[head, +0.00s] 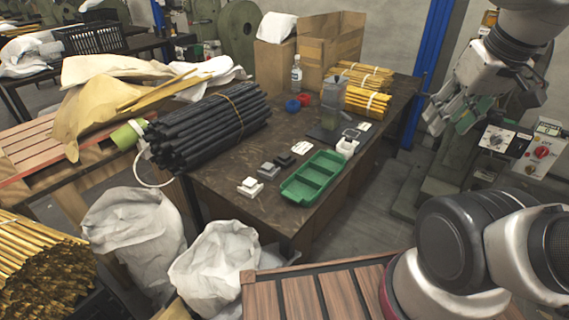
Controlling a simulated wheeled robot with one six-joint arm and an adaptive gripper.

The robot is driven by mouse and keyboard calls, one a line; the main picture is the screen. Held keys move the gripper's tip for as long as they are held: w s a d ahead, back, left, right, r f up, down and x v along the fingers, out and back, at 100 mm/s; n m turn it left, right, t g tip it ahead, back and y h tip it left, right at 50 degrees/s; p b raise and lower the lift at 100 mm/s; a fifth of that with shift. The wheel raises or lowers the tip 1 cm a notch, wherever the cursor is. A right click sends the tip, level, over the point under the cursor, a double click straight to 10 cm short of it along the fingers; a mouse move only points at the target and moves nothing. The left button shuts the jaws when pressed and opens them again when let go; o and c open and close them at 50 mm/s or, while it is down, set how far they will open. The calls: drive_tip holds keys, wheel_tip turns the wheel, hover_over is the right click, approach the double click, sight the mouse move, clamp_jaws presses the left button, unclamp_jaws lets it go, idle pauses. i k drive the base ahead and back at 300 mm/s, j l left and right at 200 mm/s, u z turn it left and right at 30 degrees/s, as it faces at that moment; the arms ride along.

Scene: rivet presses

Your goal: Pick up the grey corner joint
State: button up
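A small grey block-like piece (268,171), which looks like the grey corner joint, sits on the dark table (225,190), left of the green tray. A white piece (250,186) lies in front of it and a dark piece (285,159) behind it. Another white piece (301,148) is farther back. My gripper (450,122) is raised at the upper right, well away from these pieces. Its fingers look apart, with nothing seen between them.
A green compartment tray (312,177) stands right of the pieces. A bundle of black tubes (208,128) lies to their left. Bottles, tape rolls (293,105), yellow bundles and cardboard boxes (330,45) fill the back. White sacks (213,262) stand in front.

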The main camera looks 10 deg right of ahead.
sight(268, 172)
drive_tip(key=k, duration=0.6)
drive_tip(key=l+u, duration=0.1)
drive_tip(key=u, duration=1.3)
drive_tip(key=i+l, duration=0.1)
drive_tip(key=l, duration=0.5)
drive_tip(key=i+l, duration=0.1)
drive_tip(key=l, duration=0.5)
drive_tip(key=i+l, duration=0.1)
drive_tip(key=l, duration=0.5)
drive_tip(key=i+l+u, duration=0.1)
drive_tip(key=l, duration=0.5)
drive_tip(key=i+l, duration=0.1)
drive_tip(key=l, duration=0.5)
